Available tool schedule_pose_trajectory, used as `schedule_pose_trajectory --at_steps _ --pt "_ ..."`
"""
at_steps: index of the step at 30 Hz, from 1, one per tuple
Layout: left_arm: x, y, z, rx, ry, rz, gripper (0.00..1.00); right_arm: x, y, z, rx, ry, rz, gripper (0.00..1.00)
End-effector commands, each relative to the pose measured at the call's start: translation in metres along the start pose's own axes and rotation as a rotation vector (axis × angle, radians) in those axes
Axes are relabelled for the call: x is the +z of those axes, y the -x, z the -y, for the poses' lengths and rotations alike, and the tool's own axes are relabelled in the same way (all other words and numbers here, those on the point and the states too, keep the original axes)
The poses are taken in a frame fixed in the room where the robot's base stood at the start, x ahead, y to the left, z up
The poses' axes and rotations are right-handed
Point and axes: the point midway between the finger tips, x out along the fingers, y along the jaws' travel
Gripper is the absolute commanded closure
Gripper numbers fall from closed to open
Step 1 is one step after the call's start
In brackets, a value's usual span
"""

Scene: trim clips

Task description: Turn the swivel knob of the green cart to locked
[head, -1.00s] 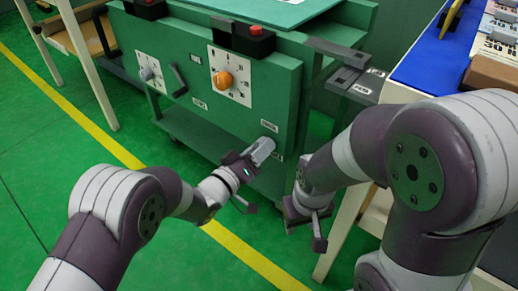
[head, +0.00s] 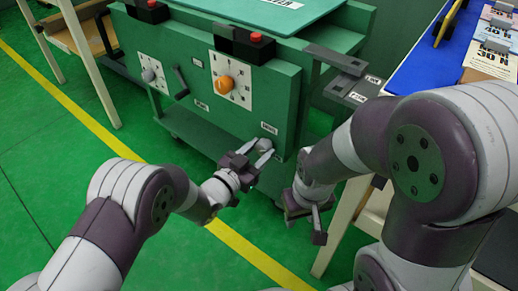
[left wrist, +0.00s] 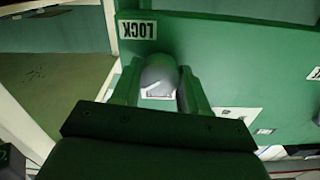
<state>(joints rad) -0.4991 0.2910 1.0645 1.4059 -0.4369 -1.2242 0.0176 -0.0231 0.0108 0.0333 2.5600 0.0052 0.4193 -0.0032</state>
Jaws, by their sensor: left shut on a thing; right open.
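The green cart (head: 235,118) stands ahead with its panel facing me. A rounded grey knob (head: 264,144) is low on the panel's right side, and it shows large in the left wrist view (left wrist: 160,70). A white mark is on the knob. A LOCK label (left wrist: 137,30) sits beside it in the left wrist view. My left gripper (head: 264,157) is shut on this knob, one finger on each side. My right gripper (head: 302,212) hangs open and empty to the right, apart from the cart.
Higher on the panel are an orange knob (head: 225,84) on a white dial, a grey knob (head: 149,75) on another dial and a dark lever (head: 180,81). A blue-topped table (head: 425,70) stands at the right. The green floor (head: 60,150) at left is clear.

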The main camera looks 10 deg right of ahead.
Motion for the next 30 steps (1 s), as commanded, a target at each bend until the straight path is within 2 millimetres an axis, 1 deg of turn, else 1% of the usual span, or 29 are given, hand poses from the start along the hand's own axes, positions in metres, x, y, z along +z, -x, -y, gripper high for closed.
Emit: schedule_pose_trajectory --at_steps 9,15,21,30 --pt "0.0005 0.0005 0.0003 0.001 -0.288 0.003 0.86 -0.0008 0.0064 0.0000 0.000 0.000 0.000 0.57" --pt "0.0010 0.0006 0.0004 0.001 -0.445 0.004 0.86 -0.0010 0.0083 0.0000 0.000 0.000 0.000 0.57" --pt "0.0013 0.0007 0.0004 0.001 -0.560 0.004 0.86 -0.0011 0.0094 0.0000 0.000 0.000 0.000 0.57" --pt "0.0017 0.0008 0.0005 0.002 -0.647 0.005 0.86 -0.0012 0.0100 0.0000 0.000 0.000 0.000 0.57"
